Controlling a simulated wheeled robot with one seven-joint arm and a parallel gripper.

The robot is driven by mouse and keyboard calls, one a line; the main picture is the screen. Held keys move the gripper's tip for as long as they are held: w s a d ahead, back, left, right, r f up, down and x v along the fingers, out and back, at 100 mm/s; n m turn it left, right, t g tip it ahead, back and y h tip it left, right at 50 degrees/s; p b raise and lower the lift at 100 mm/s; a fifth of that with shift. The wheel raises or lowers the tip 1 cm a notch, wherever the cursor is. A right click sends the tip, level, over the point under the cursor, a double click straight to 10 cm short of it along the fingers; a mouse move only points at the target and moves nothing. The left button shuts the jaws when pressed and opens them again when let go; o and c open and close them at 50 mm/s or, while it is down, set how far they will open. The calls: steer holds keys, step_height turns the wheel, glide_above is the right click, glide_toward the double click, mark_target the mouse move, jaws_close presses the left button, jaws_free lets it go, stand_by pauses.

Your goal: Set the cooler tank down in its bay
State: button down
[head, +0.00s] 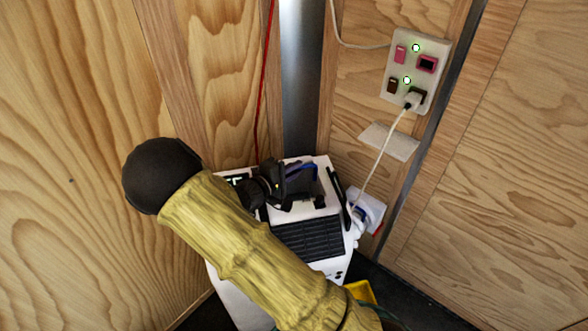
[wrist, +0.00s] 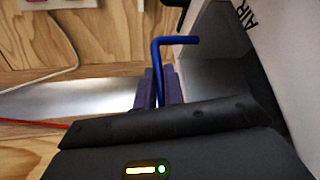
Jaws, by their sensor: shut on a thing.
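A white cooler (head: 335,262) with a black grille stands in the corner. Its white side with the letters "AIR" shows in the wrist view (wrist: 225,35). My gripper (head: 292,184) is over the cooler's top, just behind the grille. In the wrist view, my gripper's purple finger pads (wrist: 158,88) are shut on a bent blue handle (wrist: 166,60). A bit of blue (head: 302,167) also shows at the gripper in the head view. I take the handle to be the tank's; the tank's body and the bay cannot be made out behind my gripper and arm.
Wooden walls (head: 70,120) close in on the left and right (head: 530,150). A wall panel (head: 417,68) with switches and a plugged-in white cord (head: 382,152) is at the upper right. A red cord (head: 264,80) hangs behind the cooler. Something yellow (head: 360,291) is low in front.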

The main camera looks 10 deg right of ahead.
steer(key=shift+f, duration=0.4)
steer(key=c, duration=1.4)
jaws_free()
steer(key=p+v, duration=0.1)
steer(key=v, duration=1.6)
steer(key=shift+s+a, duration=0.15)
